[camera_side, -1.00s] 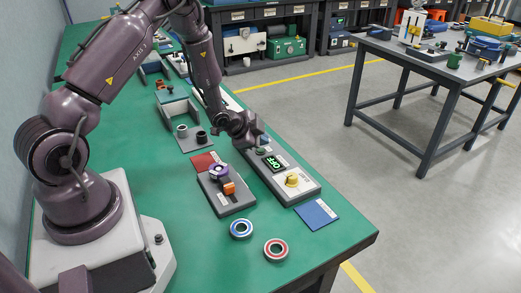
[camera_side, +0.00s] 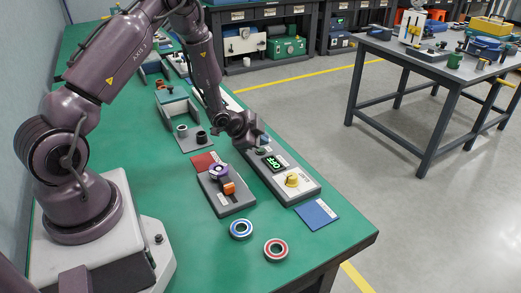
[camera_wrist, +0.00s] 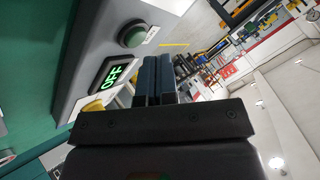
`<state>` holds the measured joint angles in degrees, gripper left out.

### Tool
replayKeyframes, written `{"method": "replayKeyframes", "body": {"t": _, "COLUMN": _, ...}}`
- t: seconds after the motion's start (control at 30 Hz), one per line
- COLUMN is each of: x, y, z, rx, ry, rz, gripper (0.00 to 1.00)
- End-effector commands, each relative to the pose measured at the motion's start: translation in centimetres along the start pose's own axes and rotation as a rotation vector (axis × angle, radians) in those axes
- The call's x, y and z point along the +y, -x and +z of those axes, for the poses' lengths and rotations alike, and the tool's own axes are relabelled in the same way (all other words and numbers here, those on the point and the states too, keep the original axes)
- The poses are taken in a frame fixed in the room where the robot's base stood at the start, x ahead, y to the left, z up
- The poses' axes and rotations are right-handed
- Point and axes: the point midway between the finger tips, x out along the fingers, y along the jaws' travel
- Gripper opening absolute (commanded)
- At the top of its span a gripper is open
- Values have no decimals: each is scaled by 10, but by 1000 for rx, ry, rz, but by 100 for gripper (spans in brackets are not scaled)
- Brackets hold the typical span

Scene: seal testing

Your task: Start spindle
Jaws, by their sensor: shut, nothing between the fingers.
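The spindle control box (camera_side: 281,181) is a grey panel on the green bench. Its display (camera_side: 273,162) reads OFF in green; it also shows in the wrist view (camera_wrist: 116,74). A yellow knob (camera_side: 292,179) sits at the panel's near end. A green button (camera_wrist: 132,35) is beyond the display in the wrist view. My gripper (camera_side: 262,140) is at the far end of the panel, close to the button. In the wrist view its dark fingers (camera_wrist: 155,78) are together with nothing between them. I cannot tell whether they touch the panel.
A grey fixture with a purple ring and orange part (camera_side: 226,187) stands left of the panel. Blue-edged (camera_side: 241,229) and red-edged (camera_side: 276,249) rings lie in front. A blue mat (camera_side: 316,214) and red mat (camera_side: 205,162) lie nearby. The bench's front is mostly clear.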

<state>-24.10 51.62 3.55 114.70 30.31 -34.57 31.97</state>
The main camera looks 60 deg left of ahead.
Motion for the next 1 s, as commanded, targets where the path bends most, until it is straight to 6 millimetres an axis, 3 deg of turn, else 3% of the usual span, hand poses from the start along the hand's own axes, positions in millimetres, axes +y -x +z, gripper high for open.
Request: {"method": "replayKeyframes", "body": {"t": 1.0, "x": 6, "y": -9, "z": 6, "rx": 0, "ry": -1, "rz": 0, "gripper": 0}}
